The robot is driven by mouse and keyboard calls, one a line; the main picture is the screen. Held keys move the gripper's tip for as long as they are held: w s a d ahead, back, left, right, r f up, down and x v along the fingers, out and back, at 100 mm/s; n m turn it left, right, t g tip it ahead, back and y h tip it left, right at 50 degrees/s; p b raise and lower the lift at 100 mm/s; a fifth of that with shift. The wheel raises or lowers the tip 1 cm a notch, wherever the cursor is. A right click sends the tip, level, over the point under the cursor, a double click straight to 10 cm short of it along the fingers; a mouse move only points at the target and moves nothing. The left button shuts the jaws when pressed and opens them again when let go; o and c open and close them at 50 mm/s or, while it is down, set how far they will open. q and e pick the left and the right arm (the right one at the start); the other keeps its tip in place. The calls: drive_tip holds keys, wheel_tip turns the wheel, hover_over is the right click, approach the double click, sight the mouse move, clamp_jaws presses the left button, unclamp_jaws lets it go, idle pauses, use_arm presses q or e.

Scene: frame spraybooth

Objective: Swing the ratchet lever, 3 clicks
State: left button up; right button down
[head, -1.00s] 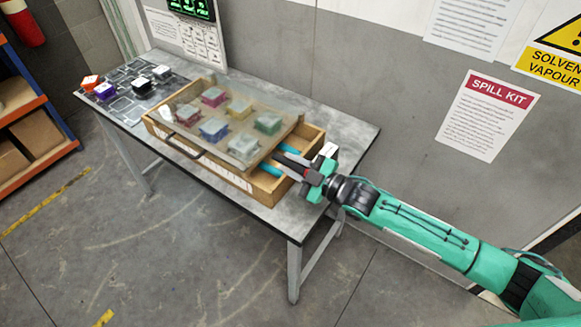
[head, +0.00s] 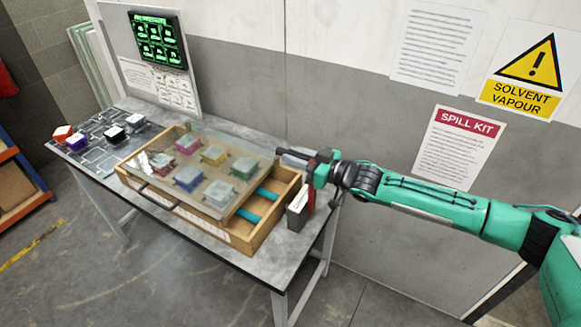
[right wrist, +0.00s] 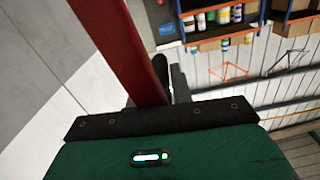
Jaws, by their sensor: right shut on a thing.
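The red ratchet lever (head: 311,196) rises roughly upright from a small grey block (head: 298,213) at the right end of the table. In the right wrist view the red lever bar (right wrist: 122,48) runs from the top edge down to my gripper. My right gripper (head: 297,156) is shut on the lever, near its upper part; its fingers reach left over the far right corner of the wooden frame box. The fingers partly hide where they grip. My left gripper is not in view.
A wooden frame box (head: 268,228) with blue rails lies left of the lever, under a clear panel (head: 228,148) with several coloured blocks. More blocks stand on a dark mat (head: 95,150) at the table's left. A grey wall (head: 345,95) stands close behind.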

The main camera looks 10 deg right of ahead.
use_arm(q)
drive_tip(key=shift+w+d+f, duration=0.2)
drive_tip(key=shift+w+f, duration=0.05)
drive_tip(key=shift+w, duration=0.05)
use_arm(e)
drive_tip(key=shift+w+d, duration=0.65)
drive_tip(key=shift+w, duration=0.2)
drive_tip(key=c, duration=1.3)
unclamp_jaws()
drive_tip(key=shift+w+d+f, duration=0.1)
drive_tip(key=shift+w, duration=0.05)
use_arm(q)
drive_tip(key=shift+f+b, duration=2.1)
drive_tip(key=shift+b, duration=0.15)
use_arm(e)
drive_tip(key=v, duration=1.4)
